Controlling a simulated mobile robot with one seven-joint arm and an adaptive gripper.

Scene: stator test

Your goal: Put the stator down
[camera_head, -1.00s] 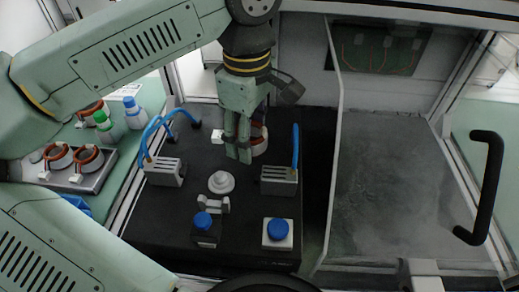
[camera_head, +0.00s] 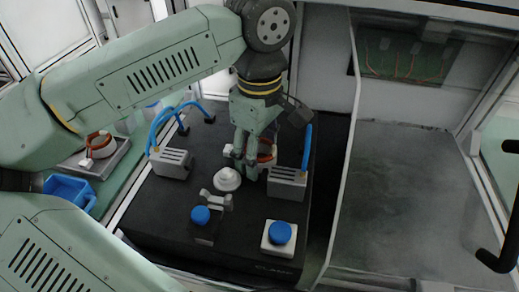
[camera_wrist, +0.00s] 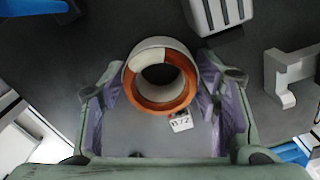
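The stator is a ring with orange copper windings and a white part. In the wrist view the stator (camera_wrist: 160,98) sits between the purple-padded fingers of my gripper (camera_wrist: 163,95), with a pad close against each side; a small white tag hangs at its near edge. In the head view my gripper (camera_head: 247,155) points down over the black test table (camera_head: 250,225), and the stator (camera_head: 266,153) shows partly behind the fingers. A round white pedestal (camera_head: 227,179) stands just left of the fingertips. Whether the stator touches the table is hidden.
Grey blocks with blue hoses stand left (camera_head: 173,163) and right (camera_head: 287,183) of the pedestal. A tray (camera_head: 98,158) with another stator and a blue bin (camera_head: 70,191) are at the left. A clear panel borders the right.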

